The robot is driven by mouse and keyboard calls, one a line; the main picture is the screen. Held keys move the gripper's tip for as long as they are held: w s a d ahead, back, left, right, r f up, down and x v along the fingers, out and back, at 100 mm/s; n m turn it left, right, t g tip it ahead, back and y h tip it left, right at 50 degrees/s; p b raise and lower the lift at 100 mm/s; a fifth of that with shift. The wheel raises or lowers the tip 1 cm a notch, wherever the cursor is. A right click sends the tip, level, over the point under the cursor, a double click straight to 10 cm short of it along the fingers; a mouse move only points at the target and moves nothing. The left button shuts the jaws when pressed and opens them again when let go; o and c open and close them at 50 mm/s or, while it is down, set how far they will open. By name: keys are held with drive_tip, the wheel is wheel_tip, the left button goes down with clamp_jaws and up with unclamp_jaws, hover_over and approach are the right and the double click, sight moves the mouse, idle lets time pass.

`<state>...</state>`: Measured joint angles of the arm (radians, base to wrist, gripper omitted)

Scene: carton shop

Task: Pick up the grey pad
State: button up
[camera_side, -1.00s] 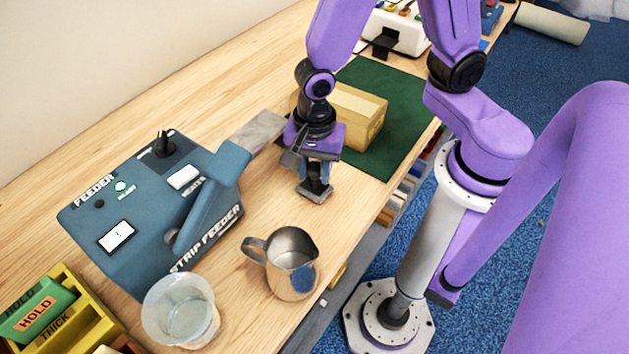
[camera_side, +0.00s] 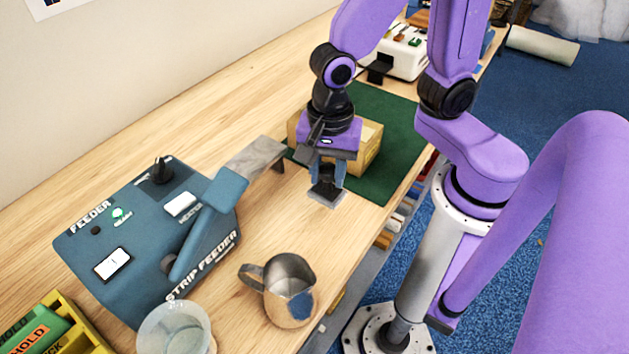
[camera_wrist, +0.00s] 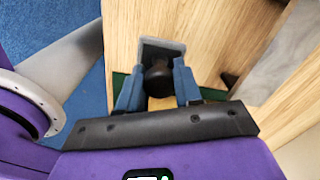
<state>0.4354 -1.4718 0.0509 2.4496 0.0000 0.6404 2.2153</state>
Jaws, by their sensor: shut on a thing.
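The grey pad (camera_side: 327,198) is a small flat square plate with a black knob on top. My gripper (camera_side: 327,180) points down and has its blue fingers closed on the knob. In the wrist view the pad (camera_wrist: 160,43) shows just beyond my gripper (camera_wrist: 158,85), with the round black knob (camera_wrist: 157,79) between the fingertips. The fingers hide part of the pad. The pad is over the bare wood near the green mat; I cannot tell how high it is above the table.
A cardboard box (camera_side: 370,150) stands on the green mat (camera_side: 405,150) behind my gripper. The blue strip feeder (camera_side: 130,235) with its grey outlet strip (camera_side: 255,157) is to the left. A metal pitcher (camera_side: 287,288) and a clear cup (camera_side: 175,328) stand in front.

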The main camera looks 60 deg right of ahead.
drive_tip(key=s+d+r, duration=0.5)
drive_tip(key=s+r, duration=0.1)
drive_tip(key=s, duration=0.3)
drive_tip(key=shift+s+d+r, duration=0.25)
drive_tip(key=shift+s+d, duration=0.05)
drive_tip(key=o, duration=0.4)
drive_tip(key=shift+c, duration=1.4)
drive_tip(key=w+d, duration=1.2)
drive_tip(key=shift+s+d+f+n, duration=0.1)
drive_tip(key=shift+f+n, duration=0.05)
drive_tip(key=shift+f, duration=0.85)
drive_tip(key=shift+d+f+n, duration=0.1)
drive_tip(key=shift+f+n, duration=0.05)
drive_tip(key=shift+f, duration=0.8)
